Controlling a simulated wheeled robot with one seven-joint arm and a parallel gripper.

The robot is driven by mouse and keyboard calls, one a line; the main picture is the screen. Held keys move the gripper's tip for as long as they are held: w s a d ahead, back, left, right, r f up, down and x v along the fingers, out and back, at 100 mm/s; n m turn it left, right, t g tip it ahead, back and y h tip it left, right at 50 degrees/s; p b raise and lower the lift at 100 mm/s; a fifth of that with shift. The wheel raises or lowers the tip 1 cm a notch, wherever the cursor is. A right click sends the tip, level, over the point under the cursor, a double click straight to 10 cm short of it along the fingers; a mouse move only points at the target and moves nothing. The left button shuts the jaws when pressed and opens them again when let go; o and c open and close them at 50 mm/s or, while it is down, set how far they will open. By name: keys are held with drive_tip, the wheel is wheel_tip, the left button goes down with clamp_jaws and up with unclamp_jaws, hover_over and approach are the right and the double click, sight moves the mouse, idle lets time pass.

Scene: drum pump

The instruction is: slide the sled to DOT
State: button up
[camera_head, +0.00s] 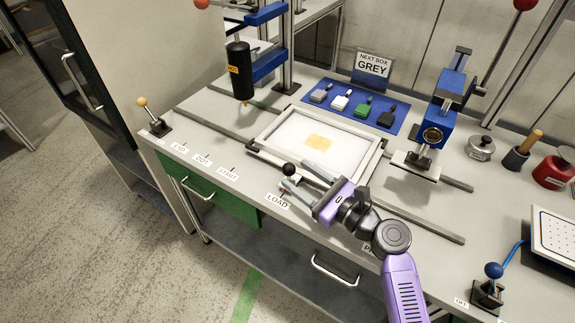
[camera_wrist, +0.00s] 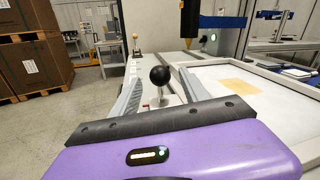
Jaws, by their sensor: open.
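The sled (camera_head: 264,128) is a pale framed tray with a tan patch on its white bed, lying across the rails on the bench. The DOT label (camera_head: 203,160) lies further left on the bench's front edge, between END and START. My gripper (camera_head: 293,175) is open, with its fingers pointing at the knob. In the wrist view the knob (camera_wrist: 161,76) shows between the two fingertips; I cannot tell whether they touch it.
A black cylinder with an orange label (camera_head: 240,70) hangs over the left end of the rails. A blue press (camera_head: 450,95) stands right of the sled. A blue mat (camera_head: 317,98) with small coloured blocks lies behind. A yellow-knobbed lever (camera_head: 154,118) stands at the far left.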

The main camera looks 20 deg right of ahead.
sight(294, 173)
drive_tip(key=shift+x, duration=2.05)
drive_tip(key=shift+c, duration=0.4)
clamp_jaws()
